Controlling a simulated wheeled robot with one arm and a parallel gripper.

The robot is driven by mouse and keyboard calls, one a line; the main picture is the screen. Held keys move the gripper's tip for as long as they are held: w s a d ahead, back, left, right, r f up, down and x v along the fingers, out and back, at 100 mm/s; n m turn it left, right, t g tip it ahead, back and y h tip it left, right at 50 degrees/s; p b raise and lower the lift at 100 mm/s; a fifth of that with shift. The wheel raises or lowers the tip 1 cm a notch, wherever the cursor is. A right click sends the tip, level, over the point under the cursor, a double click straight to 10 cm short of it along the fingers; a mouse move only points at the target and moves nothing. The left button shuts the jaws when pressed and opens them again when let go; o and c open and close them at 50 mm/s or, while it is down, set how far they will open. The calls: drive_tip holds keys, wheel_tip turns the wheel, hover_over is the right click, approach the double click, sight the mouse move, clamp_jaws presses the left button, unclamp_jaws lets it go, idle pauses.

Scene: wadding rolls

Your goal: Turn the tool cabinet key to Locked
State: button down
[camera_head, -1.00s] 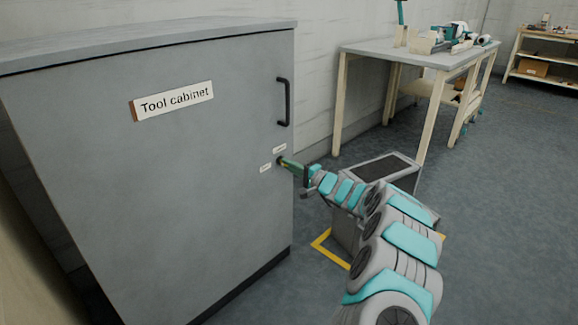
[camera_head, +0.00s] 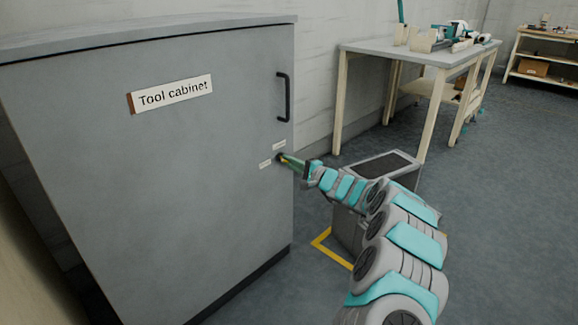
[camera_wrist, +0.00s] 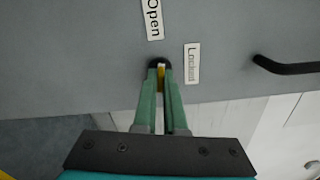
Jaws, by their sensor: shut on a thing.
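The grey tool cabinet (camera_head: 150,190) has its door shut. Its lock (camera_wrist: 159,63) is a dark round on the door, with a yellow key (camera_wrist: 161,78) in it. My gripper (camera_head: 284,159) has green fingers shut on the key, which also show in the wrist view (camera_wrist: 161,86). The fingers hide much of the key, so I cannot tell its exact angle. In the wrist view, the "Open" label (camera_wrist: 153,18) is above the lock and the "Locked" label (camera_wrist: 192,63) is right of it. In the head view these small labels sit left of and above the lock.
A black door handle (camera_head: 284,98) is above the lock. A grey bin-like box (camera_head: 380,170) stands behind my arm, with yellow floor tape (camera_head: 322,243) beside it. A workbench (camera_head: 420,53) and shelving (camera_head: 545,50) are further back. Floor at right is clear.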

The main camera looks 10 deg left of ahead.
drive_tip(key=m+b, duration=0.1)
drive_tip(key=m, duration=0.2)
drive_tip(key=shift+m, duration=0.4)
drive_tip(key=m, duration=0.3)
drive_tip(key=shift+m, duration=0.3)
drive_tip(key=m+p, duration=0.1)
drive_tip(key=m, duration=0.3)
drive_tip(key=shift+m+p, duration=0.65)
drive_tip(key=shift+m, duration=1.35)
drive_tip(key=shift+f, duration=0.1)
drive_tip(key=c, duration=1)
unclamp_jaws()
